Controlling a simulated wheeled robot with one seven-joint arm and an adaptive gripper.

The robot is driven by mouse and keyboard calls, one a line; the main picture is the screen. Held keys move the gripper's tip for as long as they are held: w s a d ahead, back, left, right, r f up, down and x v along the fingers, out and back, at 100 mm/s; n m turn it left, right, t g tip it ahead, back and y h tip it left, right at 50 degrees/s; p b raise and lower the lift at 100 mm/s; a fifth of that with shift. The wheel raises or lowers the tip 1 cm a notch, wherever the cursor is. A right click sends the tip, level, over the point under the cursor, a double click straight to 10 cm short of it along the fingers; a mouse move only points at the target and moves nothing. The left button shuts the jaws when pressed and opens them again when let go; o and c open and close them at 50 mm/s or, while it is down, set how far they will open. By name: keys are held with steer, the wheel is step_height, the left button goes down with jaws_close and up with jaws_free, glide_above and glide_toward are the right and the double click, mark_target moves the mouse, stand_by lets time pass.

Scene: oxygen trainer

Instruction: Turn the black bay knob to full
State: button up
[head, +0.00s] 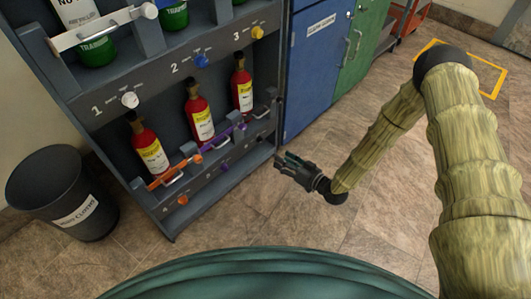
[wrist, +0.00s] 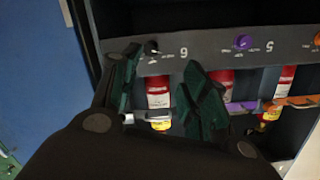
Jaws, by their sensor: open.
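The black bay knob (wrist: 152,47) is on the grey panel beside the number 6, which appears upside down in the wrist view. The left fingertip appears just beside the knob in that picture; I cannot tell whether they touch. My gripper (wrist: 163,58) is open, with a dark green finger on each side and nothing held between them. In the head view my gripper (head: 281,159) is at the lower right of the rack (head: 160,226). The black knob is too small to make out surely there.
Purple knob (wrist: 242,41) and orange knob (wrist: 318,39) sit farther along the same panel. Red bottles (head: 243,90) stand in the bays behind coloured bars. A blue cabinet (head: 308,75) stands right of the rack, a dark bin (head: 45,190) left. The floor by my gripper is clear.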

mark_target(262, 141)
steer(key=shift+n+t+y, duration=0.4)
steer(key=shift+n+y, duration=0.1)
steer(key=shift+y, duration=0.4)
steer(key=w+a+b, duration=0.2)
steer(key=w, duration=0.1)
steer(key=w+a+f+b, duration=0.1)
steer(key=w+a+b, duration=0.1)
steer(key=w, duration=0.1)
steer(key=w+a+f+b, duration=0.1)
steer(key=w+a+b, duration=0.1)
steer(key=shift+w+b, duration=0.3)
steer(key=shift+w, duration=0.1)
steer(key=shift+x, duration=0.9)
steer(key=shift+r, duration=0.1)
steer(key=shift+c, duration=0.3)
jaws_close()
